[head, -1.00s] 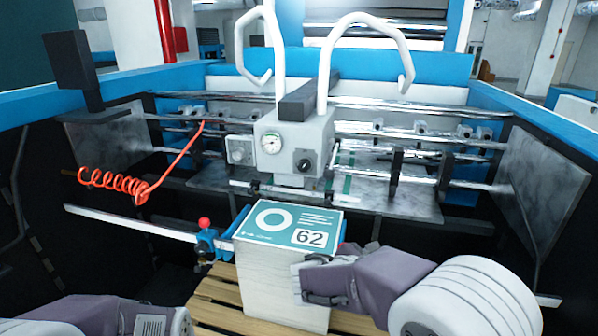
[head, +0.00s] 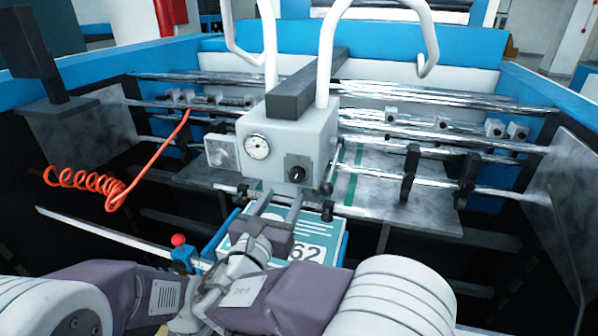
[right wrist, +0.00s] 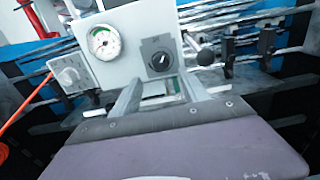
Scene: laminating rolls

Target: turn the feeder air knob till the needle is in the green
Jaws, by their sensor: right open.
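The grey feeder box (head: 288,132) carries a round white gauge (head: 257,146) and a black knob (head: 298,173) to its lower right. In the right wrist view the gauge (right wrist: 104,42) shows some green at its edge, but its needle is too small to read. The knob (right wrist: 159,61) has a pale mark on it. My right gripper (head: 278,204) is open and empty, its fingers pointing at the box just below the knob, apart from it. In the right wrist view the gripper (right wrist: 161,92) has the knob beyond its fingers. My left arm shows at lower left; its gripper cannot be made out.
A square grey dial (head: 222,152) sits left of the gauge. A lever with a dark ball end (head: 326,187) sticks out right of the knob. Below lies the stack with a teal top sheet (head: 325,232). A coiled orange hose (head: 85,182) hangs at left.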

